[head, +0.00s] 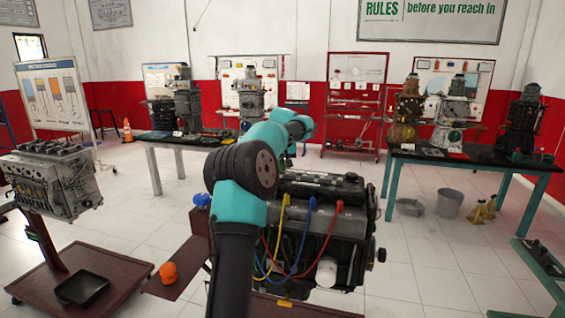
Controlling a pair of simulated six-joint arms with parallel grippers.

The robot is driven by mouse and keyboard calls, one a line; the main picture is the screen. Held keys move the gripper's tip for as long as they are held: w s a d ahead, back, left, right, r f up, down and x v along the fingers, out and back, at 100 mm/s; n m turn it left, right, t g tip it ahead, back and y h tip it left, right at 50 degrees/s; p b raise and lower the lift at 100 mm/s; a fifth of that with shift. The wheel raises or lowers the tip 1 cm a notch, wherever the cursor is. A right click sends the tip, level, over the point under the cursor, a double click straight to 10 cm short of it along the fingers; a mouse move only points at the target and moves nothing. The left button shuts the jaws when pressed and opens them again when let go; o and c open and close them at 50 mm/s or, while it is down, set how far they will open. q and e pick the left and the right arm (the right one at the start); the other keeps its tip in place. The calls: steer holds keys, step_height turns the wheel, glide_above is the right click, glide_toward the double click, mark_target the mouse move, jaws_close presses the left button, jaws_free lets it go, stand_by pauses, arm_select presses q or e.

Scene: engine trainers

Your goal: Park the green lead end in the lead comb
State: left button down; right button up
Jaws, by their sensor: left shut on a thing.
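My left arm rises from the bottom middle and reaches over the engine. Its gripper (291,156) is mostly hidden behind the arm's own links, above the engine's left part. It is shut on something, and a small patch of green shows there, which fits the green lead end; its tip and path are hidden. A yellow lead (284,222), a blue lead (306,222) and a red lead (337,216) stand at the front of the engine (345,190) and loop down its front. I cannot make out the lead comb. My right gripper is not in view.
An engine on a stand (50,180) is at the left, with a black tray (82,290) below. An orange object (168,272) lies on a dark red base. Tables with engines stand behind.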

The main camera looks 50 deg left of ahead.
arm_select(q)
steer(key=shift+f, duration=0.45)
stand_by(1.0)
steer(key=c, duration=0.9)
jaws_free()
steer(key=v, duration=1.7)
steer(key=shift+s+d+r, duration=0.1)
steer(key=shift+r, duration=0.1)
steer(key=shift+f, duration=0.1)
